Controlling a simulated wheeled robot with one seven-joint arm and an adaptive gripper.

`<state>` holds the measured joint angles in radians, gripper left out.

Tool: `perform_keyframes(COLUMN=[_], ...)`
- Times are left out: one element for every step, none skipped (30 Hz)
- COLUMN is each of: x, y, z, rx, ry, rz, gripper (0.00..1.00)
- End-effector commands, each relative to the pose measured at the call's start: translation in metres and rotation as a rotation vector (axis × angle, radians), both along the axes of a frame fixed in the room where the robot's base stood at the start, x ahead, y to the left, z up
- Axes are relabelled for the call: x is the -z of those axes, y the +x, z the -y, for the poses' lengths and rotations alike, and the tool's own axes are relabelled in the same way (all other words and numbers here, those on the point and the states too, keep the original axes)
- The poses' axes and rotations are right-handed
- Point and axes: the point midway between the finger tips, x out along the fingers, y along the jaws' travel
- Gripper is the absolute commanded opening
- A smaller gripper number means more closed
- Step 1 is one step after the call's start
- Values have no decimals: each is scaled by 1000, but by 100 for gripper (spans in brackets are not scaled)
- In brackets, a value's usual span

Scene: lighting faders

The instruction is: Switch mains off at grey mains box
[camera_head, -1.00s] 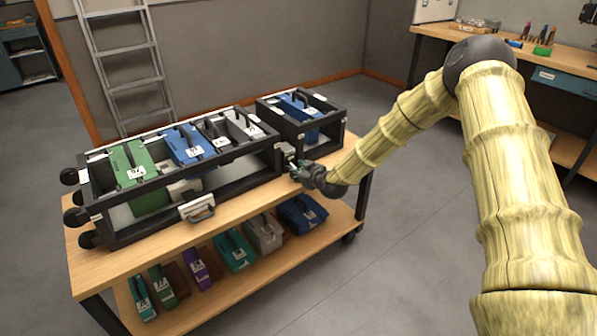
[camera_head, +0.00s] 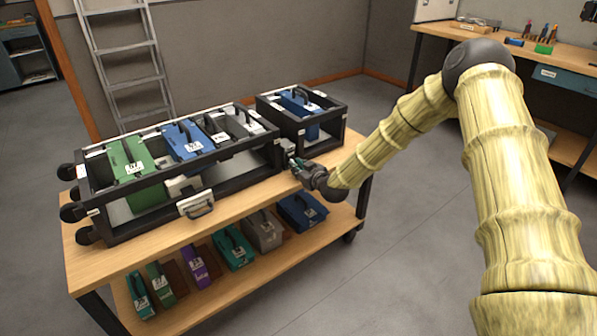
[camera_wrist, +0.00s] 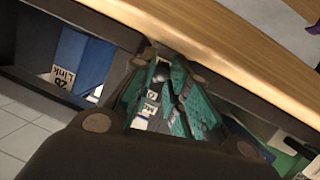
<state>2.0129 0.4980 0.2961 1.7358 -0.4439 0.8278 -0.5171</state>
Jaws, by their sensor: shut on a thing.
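The small grey mains box (camera_head: 289,146) sits at the right end of the long black rack, beside the gap to the smaller rack. My gripper (camera_head: 296,163) is right at its front, low over the table edge. In the wrist view my gripper (camera_wrist: 172,105) shows teal finger pads closed in around a small part at the box. A white label (camera_wrist: 150,103) with dark letters, partly covered, shows between the fingers. The fingers hide most of the gripped part, which seems to be the switch handle; its position cannot be told.
The long black rack (camera_head: 240,187) holds green, blue and grey modules. A smaller rack (camera_head: 325,128) with a blue module stands behind on the right. Several cases lie on the lower shelf (camera_head: 285,268) of the wooden cart. The floor (camera_head: 420,250) to the right is clear.

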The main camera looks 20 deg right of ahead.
Motion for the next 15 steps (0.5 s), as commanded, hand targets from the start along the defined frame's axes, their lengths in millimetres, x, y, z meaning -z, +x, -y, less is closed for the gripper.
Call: perform_keyframes(x=[5, 5, 5, 4, 4, 3, 3, 3, 3, 2, 2, 3, 3, 3, 3], y=[0, 0, 0, 0, 0, 0, 0, 0, 0, 0, 0, 0, 0, 0, 0], z=[1, 1, 1, 0, 0, 0, 0, 0, 0, 0, 0, 0, 0, 0, 0], rx=[1, 1, 2, 1, 0, 0, 0, 0, 0, 0, 0, 0, 0, 0, 0], ry=[4, 8, 12, 14, 16, 17, 18, 18, 18, 18, 18, 18, 18, 18, 18], rz=[16, 24, 34, 40, 43, 48, 50, 51, 51, 51, 51, 50, 50, 50, 50], gripper=[0, 0, 0, 0, 0, 0, 0, 0, 0, 0, 0, 0, 0, 0, 0])
